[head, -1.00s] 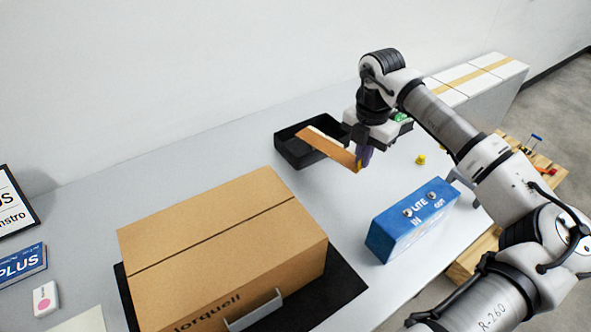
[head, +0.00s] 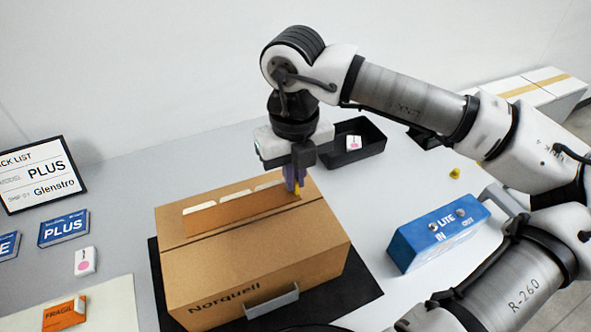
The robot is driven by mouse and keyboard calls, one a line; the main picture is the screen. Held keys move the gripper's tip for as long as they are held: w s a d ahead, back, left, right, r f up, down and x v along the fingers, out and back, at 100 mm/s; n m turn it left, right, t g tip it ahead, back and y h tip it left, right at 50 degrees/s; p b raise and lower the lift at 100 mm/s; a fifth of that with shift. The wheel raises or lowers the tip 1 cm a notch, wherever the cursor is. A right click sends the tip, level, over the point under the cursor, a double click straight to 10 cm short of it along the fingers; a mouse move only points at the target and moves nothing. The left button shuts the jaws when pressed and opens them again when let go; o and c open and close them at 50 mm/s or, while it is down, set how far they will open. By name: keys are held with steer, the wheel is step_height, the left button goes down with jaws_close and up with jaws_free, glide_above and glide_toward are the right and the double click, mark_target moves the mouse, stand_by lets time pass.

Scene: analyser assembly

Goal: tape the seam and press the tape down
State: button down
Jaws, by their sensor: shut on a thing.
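The closed cardboard box (head: 270,255), marked Norquell, stands on a black mat (head: 365,293). Its dark seam (head: 190,240) runs lengthwise across the top and is uncovered where I see it. My gripper (head: 296,187) is shut on the right end of a brown tape strip (head: 240,207). The strip shows white patches along its upper edge. In the picture it lies over the far half of the box top, beyond the seam and roughly parallel to it. I cannot tell whether it touches the cardboard.
A black tray (head: 374,146) behind my gripper holds a small white item with a pink dot. A blue case (head: 438,235) stands right of the box. Signs (head: 64,229), a white item (head: 85,261) and an orange FRAGILE label (head: 64,313) lie left.

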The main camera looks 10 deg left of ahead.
mark_target(295, 193)
steer(key=shift+f+b, duration=0.65)
steer(key=shift+f, duration=0.7)
steer(key=shift+f+b, duration=0.95)
steer(key=shift+b, duration=0.15)
steer(key=shift+f+b, duration=0.2)
steer(key=shift+b, duration=0.1)
steer(key=c, duration=1.5)
jaws_free()
steer(key=shift+r, duration=0.15)
steer(key=shift+r+p, duration=1.7)
steer(key=shift+r, duration=1.7)
